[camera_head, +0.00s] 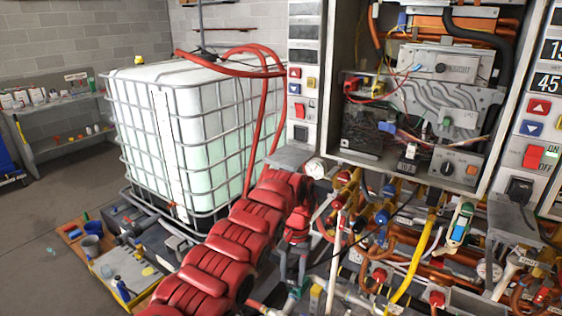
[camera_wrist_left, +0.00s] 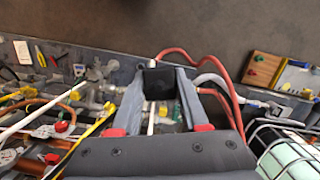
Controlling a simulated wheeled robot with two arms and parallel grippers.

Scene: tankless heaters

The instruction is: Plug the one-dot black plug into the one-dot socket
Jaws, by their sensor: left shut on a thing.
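A black square socket or plug (camera_head: 300,132) is on the left panel under a red switch, up from my gripper. Another black plug (camera_head: 518,188) is at the right panel's lower end. Dot marks are too small to read. My right gripper is not in view.
A caged white tank (camera_head: 185,135) stands left of the arm. An open heater cabinet (camera_head: 420,90) is at the upper right, with dense pipes and valves (camera_head: 400,235) below it. A grey ledge (camera_head: 287,155) juts under the left panel. Open floor lies left.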

